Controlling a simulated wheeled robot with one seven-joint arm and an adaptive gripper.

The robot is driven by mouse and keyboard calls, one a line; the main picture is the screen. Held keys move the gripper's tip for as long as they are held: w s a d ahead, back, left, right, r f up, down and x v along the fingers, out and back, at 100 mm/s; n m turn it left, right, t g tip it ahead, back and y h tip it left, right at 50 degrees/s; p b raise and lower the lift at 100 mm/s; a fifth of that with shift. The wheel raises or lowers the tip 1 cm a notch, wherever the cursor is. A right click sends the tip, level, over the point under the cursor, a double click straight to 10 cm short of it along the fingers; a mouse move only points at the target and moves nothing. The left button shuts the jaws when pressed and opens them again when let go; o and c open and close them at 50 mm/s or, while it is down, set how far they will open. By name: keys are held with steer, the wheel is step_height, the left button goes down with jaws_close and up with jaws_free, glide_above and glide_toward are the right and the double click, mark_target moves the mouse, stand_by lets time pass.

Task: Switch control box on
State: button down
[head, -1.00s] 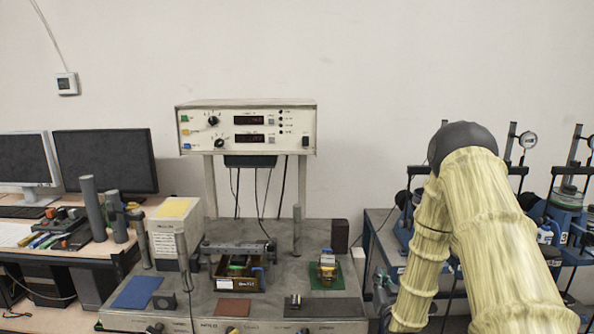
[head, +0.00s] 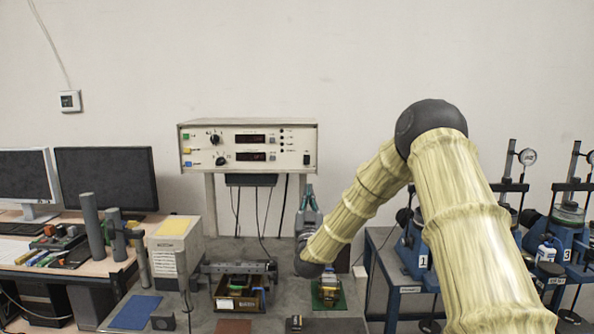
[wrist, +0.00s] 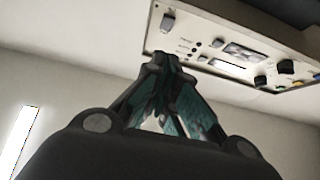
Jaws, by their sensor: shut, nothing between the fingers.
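The control box (head: 246,168) is a cream panel on two legs at the back of the bench, with two dark displays, knobs and coloured buttons. A small black rocker switch (head: 306,159) sits at its lower right corner. In the wrist view the control box (wrist: 205,68) shows tilted at the upper right, with the switch (wrist: 167,22) near its left end. My gripper (head: 309,190) is shut and empty, pointing up just below the box's right end. It also shows in the wrist view (wrist: 160,58), its tips apart from the switch by an unclear distance.
The bench top holds a small open tray (head: 226,301), a blue mat (head: 135,313) and a green mat (head: 320,303). Black cables hang under the box. Monitors (head: 107,178) stand at left, blue test stands (head: 416,245) at right. The wall above is clear.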

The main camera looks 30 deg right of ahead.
steer(key=shift+w+r, duration=0.1)
steer(key=shift+r, duration=0.05)
steer(key=shift+r, duration=0.1)
steer(key=p, duration=0.5)
glide_toward(307, 155)
step_height(307, 155, up, 4)
steer(key=shift+w+d+f+p, duration=0.25)
steer(key=shift+w+d+p, duration=0.25)
steer(key=shift+w, duration=0.25)
steer(key=shift+w+d+f+p, duration=0.25)
steer(key=shift+w+d+p, duration=0.1)
steer(key=shift+w+p, duration=0.3)
steer(key=shift+w, duration=0.15)
